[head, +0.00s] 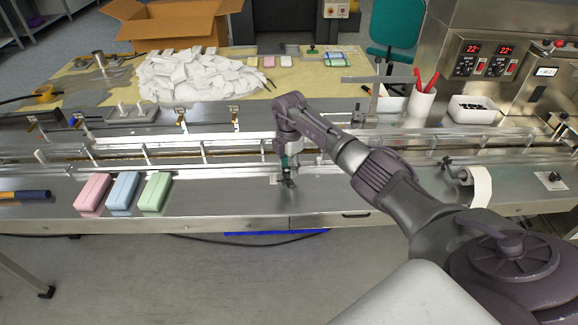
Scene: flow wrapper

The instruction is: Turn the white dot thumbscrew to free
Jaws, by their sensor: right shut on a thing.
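My right gripper (288,181) points down at the front of the steel machine bed, left of the picture's right half. It is shut on a small dark thumbscrew, mostly hidden by the fingers. A small pale plate edge (273,179) shows just left of the fingertips. The white dot and the way the screw is turned are too small or hidden to tell. My left gripper is not in view.
Pink (93,193), blue (124,191) and green (156,192) bars lie on the bed to the left. Guide rails (220,152) run behind the gripper. A dark knob on a pale plate (552,179) and a white roll (480,187) are at right. The bed between the green bar and gripper is clear.

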